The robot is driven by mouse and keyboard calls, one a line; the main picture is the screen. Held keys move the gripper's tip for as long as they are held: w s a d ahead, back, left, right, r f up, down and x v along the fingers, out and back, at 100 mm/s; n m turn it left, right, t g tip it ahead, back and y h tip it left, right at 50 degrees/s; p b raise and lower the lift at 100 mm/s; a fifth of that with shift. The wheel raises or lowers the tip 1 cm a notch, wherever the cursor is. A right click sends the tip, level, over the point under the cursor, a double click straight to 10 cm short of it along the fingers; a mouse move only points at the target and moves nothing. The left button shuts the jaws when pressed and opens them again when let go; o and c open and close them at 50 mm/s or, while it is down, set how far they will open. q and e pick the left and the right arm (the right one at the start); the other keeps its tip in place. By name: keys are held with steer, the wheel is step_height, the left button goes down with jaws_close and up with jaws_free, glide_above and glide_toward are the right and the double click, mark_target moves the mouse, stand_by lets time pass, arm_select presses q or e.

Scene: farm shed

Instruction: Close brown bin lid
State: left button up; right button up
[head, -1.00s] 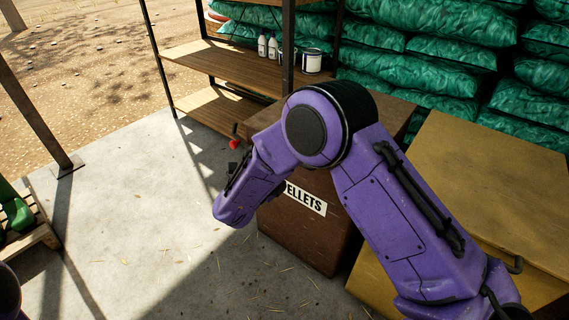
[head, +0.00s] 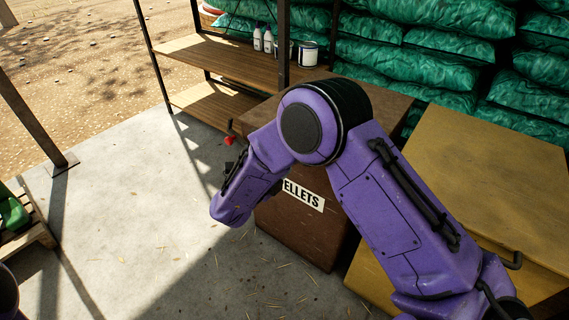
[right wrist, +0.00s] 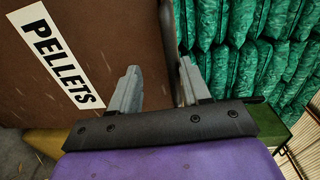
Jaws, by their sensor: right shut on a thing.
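The brown bin (head: 290,230) stands on the concrete floor with a white PELLETS label on its front. Its brown lid (head: 385,97) shows behind my right arm and looks down or nearly down; the arm hides much of it. In the right wrist view, the bin front (right wrist: 105,40) fills the left side. My right gripper (right wrist: 158,90) is shut on a thin dark edge at the bin, apparently the lid's edge or handle, though I cannot tell which. Its fingers are hidden in the head view. My left gripper is not in view.
A yellow bin (head: 480,170) stands close at the right. Green sacks (head: 450,50) are stacked behind. A wooden shelf (head: 215,58) with bottles and a tin (head: 308,53) stands behind left. The concrete floor (head: 130,220) at left is mostly clear.

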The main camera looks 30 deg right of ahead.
steer(key=p+v, duration=0.1)
steer(key=v, duration=0.9)
steer(key=shift+a+p, duration=0.25)
steer(key=shift+p, duration=0.1)
steer(key=shift+s, duration=0.15)
